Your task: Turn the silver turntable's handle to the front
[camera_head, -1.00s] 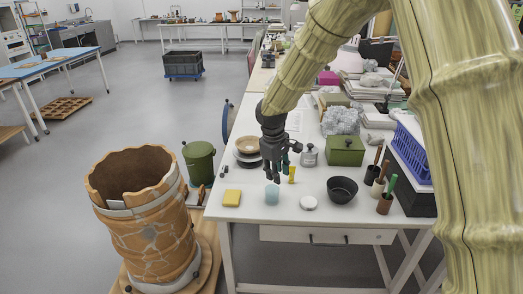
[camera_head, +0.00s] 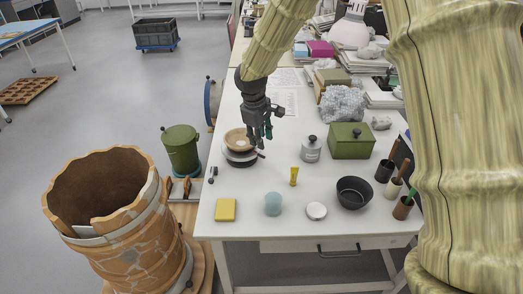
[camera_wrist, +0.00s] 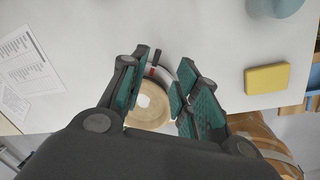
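The silver turntable (camera_head: 228,155) stands on the white table near its left edge, with a tan round dish (camera_head: 236,139) on top. A short dark handle (camera_head: 261,155) sticks out from its right side. The wrist view shows the handle (camera_wrist: 155,57) at the top of the disc, near a small red mark. A pale patch lies on the dish in that view. My gripper (camera_head: 259,139) is above the turntable's right side, fingers pointing down. In the wrist view, my gripper's teal-padded fingers (camera_wrist: 162,90) are spread, with nothing held between them. Contact with the handle is not visible.
A yellow block (camera_head: 225,210), pale blue cup (camera_head: 273,204), yellow tube (camera_head: 294,176) and white lid (camera_head: 316,211) lie toward the front. A silver canister (camera_head: 311,149) and green box (camera_head: 350,141) stand right. A large cracked pot (camera_head: 115,215) stands left of the table.

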